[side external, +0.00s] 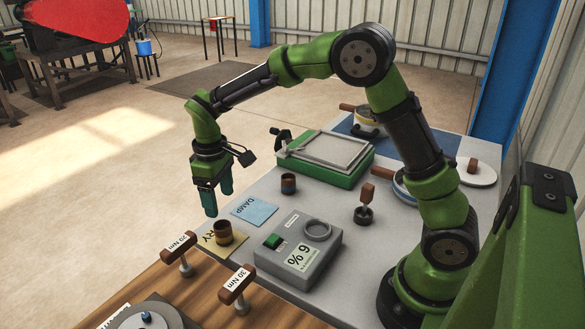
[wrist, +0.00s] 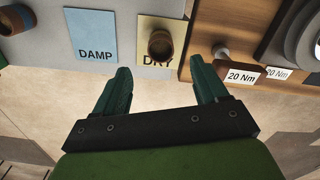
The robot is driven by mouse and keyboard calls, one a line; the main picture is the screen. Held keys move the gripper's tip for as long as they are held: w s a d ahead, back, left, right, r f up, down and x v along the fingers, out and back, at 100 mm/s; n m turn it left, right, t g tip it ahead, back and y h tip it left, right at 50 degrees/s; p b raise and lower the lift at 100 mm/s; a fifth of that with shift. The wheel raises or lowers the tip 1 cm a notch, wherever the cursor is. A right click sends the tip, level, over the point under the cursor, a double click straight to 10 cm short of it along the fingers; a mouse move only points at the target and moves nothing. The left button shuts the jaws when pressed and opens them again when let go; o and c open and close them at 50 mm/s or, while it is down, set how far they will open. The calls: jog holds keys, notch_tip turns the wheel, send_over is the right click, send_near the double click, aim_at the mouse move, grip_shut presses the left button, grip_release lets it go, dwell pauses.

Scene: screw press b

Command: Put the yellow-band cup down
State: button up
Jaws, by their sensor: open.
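A brown cup (side external: 223,232) stands upright on the yellow DRY card, and a yellowish band shows faintly on it in the side view. The same cup (wrist: 160,43) shows from above in the wrist view, covering part of the DRY card (wrist: 145,22). My gripper (side external: 218,201) is open and empty, a little above and to the left of the cup in the side view. In the wrist view its fingertips (wrist: 160,68) are spread apart, with the cup just beyond them and not between them.
A blue DAMP card (side external: 254,211) lies bare beside the DRY card. A second brown cup (side external: 288,183) with a blue band stands behind it. A grey meter (side external: 298,252), a green-based frame (side external: 318,172) and a stamp-like tool (side external: 365,205) share the table. Torque handles (side external: 180,250) stand in front.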

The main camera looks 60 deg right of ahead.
jog(key=s+d+r+m+t+y, duration=0.15)
jog(key=s+r+m+t, duration=0.25)
jog(key=s+r, duration=0.75)
jog(key=s+d+r+m+t, duration=0.1)
jog(key=s+m+t, duration=0.2)
jog(key=s, duration=0.7)
jog(key=shift+d+m, duration=0.25)
jog(key=shift+m, duration=0.05)
jog(key=shift+r+y, duration=0.1)
jog(key=shift+y, duration=0.15)
